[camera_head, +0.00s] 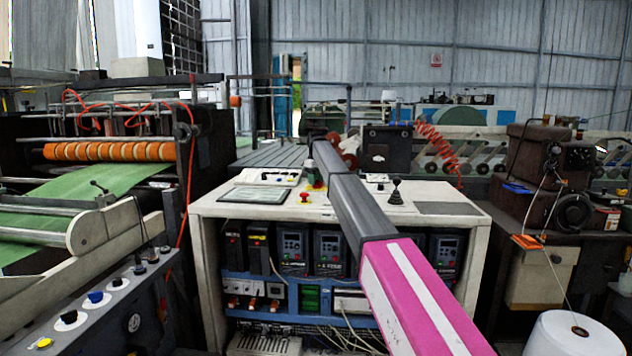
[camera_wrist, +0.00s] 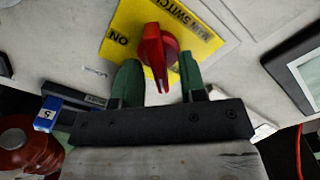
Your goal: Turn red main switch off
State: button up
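The red main switch (camera_wrist: 155,50) is a rotary knob with a pointed handle on a yellow plate (camera_wrist: 128,18). The plate reads "MAIN SWITCH" and "ON". In the wrist view the handle points down toward my gripper's palm, with "ON" to its left. My gripper (camera_wrist: 160,58) is open, with one green finger on each side of the handle. Gaps show between handle and fingers; contact at the tips cannot be told. In the head view the switch (camera_head: 318,184) is small and partly hidden by my arm, on top of the white control cabinet (camera_head: 235,204).
A screen panel (camera_head: 256,195) and a red button (camera_head: 304,196) sit left of the switch. A black joystick (camera_head: 396,192) stands to the right. In the wrist view, a blue block (camera_wrist: 62,112) and a red round part (camera_wrist: 25,150) lie at lower left.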

jog(key=shift+r, duration=0.1)
notch_tip(320, 180, up, 11)
jog(key=shift+f, duration=0.2)
dwell(0.5)
